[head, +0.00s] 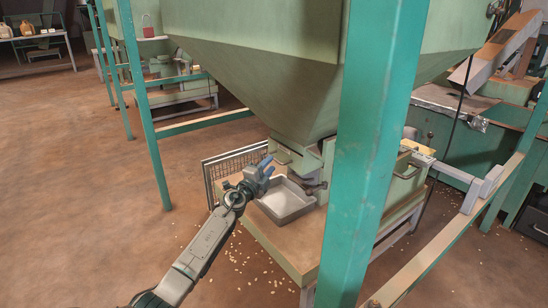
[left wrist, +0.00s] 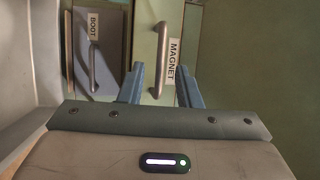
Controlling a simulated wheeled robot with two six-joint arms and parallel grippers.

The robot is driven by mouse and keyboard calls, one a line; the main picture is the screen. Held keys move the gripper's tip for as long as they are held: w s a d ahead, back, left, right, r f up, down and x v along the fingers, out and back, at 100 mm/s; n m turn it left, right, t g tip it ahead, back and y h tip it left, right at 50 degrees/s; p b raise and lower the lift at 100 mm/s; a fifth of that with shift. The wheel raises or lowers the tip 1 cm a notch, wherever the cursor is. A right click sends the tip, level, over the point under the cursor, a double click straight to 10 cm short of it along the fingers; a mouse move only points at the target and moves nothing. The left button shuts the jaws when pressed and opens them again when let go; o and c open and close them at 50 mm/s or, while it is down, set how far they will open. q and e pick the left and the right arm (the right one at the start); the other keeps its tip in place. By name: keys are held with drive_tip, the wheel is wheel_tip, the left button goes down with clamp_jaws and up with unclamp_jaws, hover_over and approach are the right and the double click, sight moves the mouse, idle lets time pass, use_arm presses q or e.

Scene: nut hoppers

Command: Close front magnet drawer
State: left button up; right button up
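The magnet drawer shows in the left wrist view as a pale green front with a MAGNET label (left wrist: 173,60) and a grey bar handle (left wrist: 159,62). The picture is turned, so the label runs downward. My left gripper (left wrist: 161,88) is open, its two blue fingers apart, with the handle between them in the picture. Contact with the handle cannot be told. In the head view my left gripper (head: 265,167) is beside the hopper outlet, above the tray. How far the drawer stands out is unclear. My right gripper is not in view.
A blue-grey BOOT front (left wrist: 103,55) with its own handle adjoins the magnet front. A light tray (head: 285,207) sits on the stand below the outlet. A teal post (head: 362,150) stands close at right. The hopper (head: 265,60) overhangs. Nuts lie scattered on the floor.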

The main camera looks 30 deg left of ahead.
use_arm(q)
drive_tip(key=s, duration=0.5)
drive_tip(key=shift+s+f+p, duration=0.35)
drive_tip(key=shift+p, duration=0.05)
